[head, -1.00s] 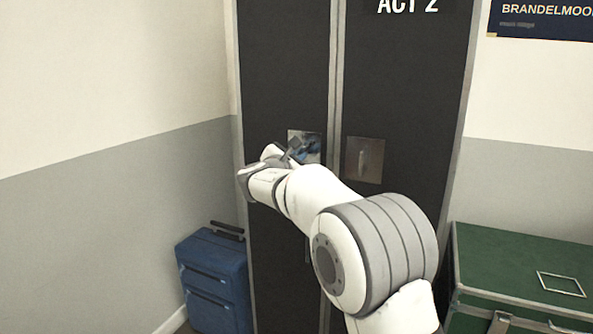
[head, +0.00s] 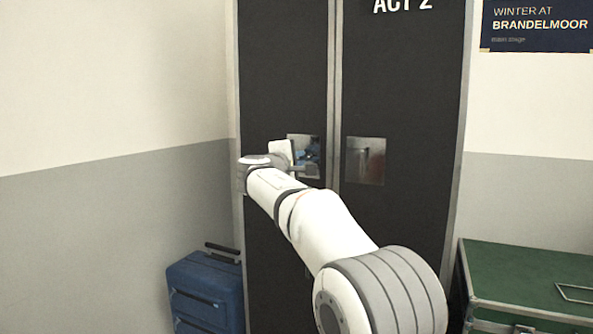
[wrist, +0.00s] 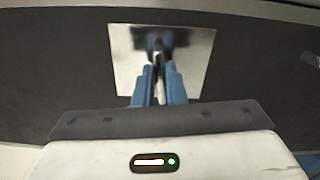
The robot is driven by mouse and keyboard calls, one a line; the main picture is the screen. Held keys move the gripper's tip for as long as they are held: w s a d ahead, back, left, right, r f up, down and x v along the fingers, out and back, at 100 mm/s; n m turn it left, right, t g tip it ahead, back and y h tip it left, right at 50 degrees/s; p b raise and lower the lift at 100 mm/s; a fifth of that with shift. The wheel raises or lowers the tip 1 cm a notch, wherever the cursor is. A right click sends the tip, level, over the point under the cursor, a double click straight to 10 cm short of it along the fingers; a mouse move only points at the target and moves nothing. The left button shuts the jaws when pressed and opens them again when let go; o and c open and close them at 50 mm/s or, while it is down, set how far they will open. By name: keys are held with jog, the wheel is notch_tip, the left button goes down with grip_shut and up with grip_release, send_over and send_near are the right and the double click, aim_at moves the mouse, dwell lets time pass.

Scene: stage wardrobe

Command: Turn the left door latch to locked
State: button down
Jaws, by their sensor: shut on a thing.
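The left door's latch plate (head: 297,144) is a shiny metal square on the dark left door (head: 285,75). It also shows in the wrist view (wrist: 126,60), straight ahead of my gripper. My gripper (wrist: 158,76) has blue fingers shut on the left door latch (wrist: 157,55), a small handle in the plate's middle. The fingers and the plate's reflections hide most of the latch, so I cannot tell its exact angle. In the head view my wrist covers the plate's lower left.
The right door (head: 405,80) has a similar plate (head: 376,174) with an upright handle (head: 364,155). A blue suitcase (head: 207,290) stands at lower left. A green trunk (head: 520,270) stands at lower right. A grey and cream wall is close on the left.

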jog(key=shift+f+m+b, duration=0.15)
jog(key=shift+m+b, duration=0.35)
jog(key=shift+m, duration=0.2)
jog(key=c, duration=1.5)
grip_release()
jog(key=v, duration=0.7)
jog(key=shift+s+a, duration=0.1)
jog(key=shift+s, duration=0.25)
